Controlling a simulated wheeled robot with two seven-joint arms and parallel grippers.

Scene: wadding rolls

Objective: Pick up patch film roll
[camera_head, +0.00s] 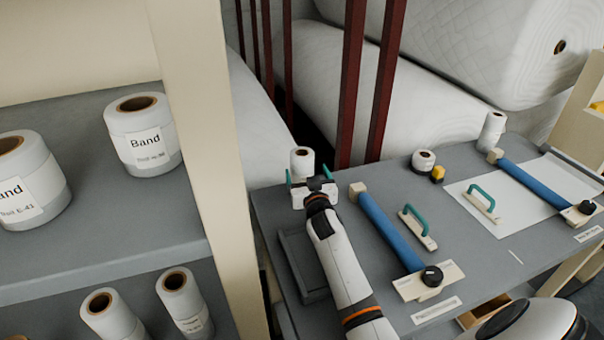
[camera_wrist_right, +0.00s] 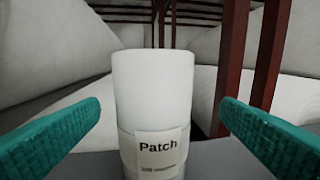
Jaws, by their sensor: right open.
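The patch film roll (camera_head: 302,161) is a white upright roll with a brown core, standing at the back left of the grey worktable (camera_head: 268,212). In the right wrist view the roll (camera_wrist_right: 152,92) stands upright between the fingers, with a label reading "Patch". My right gripper (camera_head: 311,184) is open in front of it, one teal finger to each side. In the right wrist view a gap shows between each finger and the roll. My left gripper does not show in the head view.
Blue rollers (camera_head: 390,232) lie on wooden blocks to the right, with a teal-handled tool (camera_head: 418,226) beside them. A grey tray (camera_head: 300,262) lies left of my right arm. A beige shelf post (camera_head: 222,150) and dark red bars (camera_head: 352,80) stand close by.

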